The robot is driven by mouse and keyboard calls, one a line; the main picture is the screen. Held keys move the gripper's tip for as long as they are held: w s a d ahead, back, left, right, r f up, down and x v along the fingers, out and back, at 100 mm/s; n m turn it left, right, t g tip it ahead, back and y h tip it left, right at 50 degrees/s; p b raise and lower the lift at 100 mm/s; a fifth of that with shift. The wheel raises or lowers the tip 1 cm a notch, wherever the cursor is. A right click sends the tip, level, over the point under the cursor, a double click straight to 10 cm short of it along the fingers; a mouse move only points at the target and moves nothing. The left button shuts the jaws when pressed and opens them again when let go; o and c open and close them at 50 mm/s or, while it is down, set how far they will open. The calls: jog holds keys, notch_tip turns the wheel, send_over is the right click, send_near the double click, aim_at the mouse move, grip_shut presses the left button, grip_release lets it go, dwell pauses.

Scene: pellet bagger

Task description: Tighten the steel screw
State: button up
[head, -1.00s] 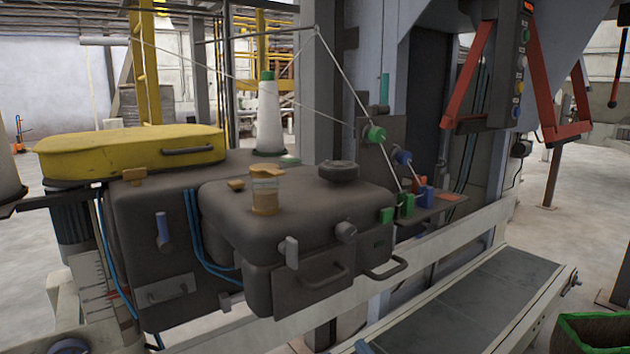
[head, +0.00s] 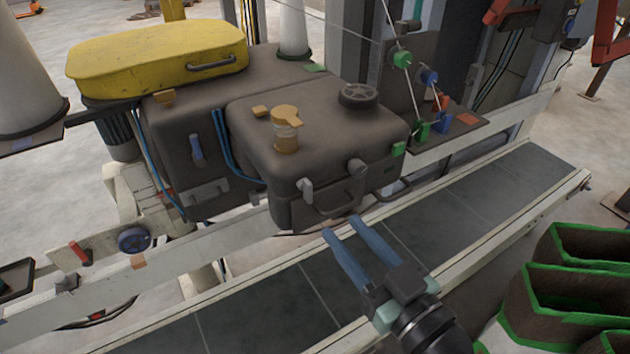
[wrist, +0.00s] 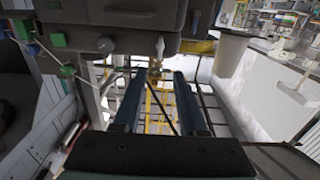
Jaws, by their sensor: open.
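The dark grey machine head (head: 320,125) stands above the belt. I cannot tell for certain which part is the steel screw. My gripper (head: 342,226) is open and empty, its two blue fingers apart, in front of and below the machine head's front handle (head: 340,200). In the wrist view, my fingers (wrist: 160,75) are spread with nothing between them, and the machine underside (wrist: 110,14) fills the top.
A conveyor belt (head: 410,232) with pale rails runs below the machine. Green-rimmed bags (head: 575,285) stand at the right. A yellow cover (head: 155,58), an amber cup (head: 286,132) and a black handwheel (head: 359,95) sit on top. A blue handwheel (head: 134,240) is at lower left.

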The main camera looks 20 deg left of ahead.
aim_at(311, 190)
jog(key=p+x, duration=0.2)
jog(key=x, duration=0.8)
jog(key=shift+p, duration=0.3)
jog(key=shift+c, duration=0.2)
jog(key=shift+d, duration=0.1)
grip_shut()
